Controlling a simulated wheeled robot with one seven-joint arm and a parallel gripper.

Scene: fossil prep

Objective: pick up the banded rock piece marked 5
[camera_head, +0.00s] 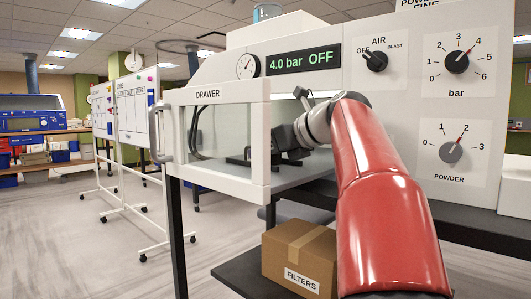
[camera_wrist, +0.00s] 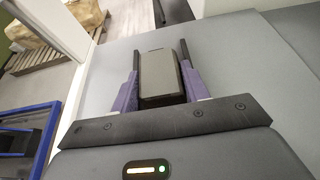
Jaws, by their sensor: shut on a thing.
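My gripper (camera_wrist: 160,52) is shut on a grey-brown block (camera_wrist: 157,77) in the wrist view, with one dark purple finger along each side of it. The block looks plain from here. No bands and no number 5 can be made out on it, so I cannot tell whether it is the piece marked 5. In the head view my gripper (camera_head: 240,158) is partly seen behind the clear panel marked DRAWER, above a grey surface. The block cannot be made out there.
The control panel (camera_head: 401,20) with dials is behind and right. A FILTERS box (camera_head: 318,247) sits low in front. A grey surface (camera_wrist: 235,62) lies below my gripper.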

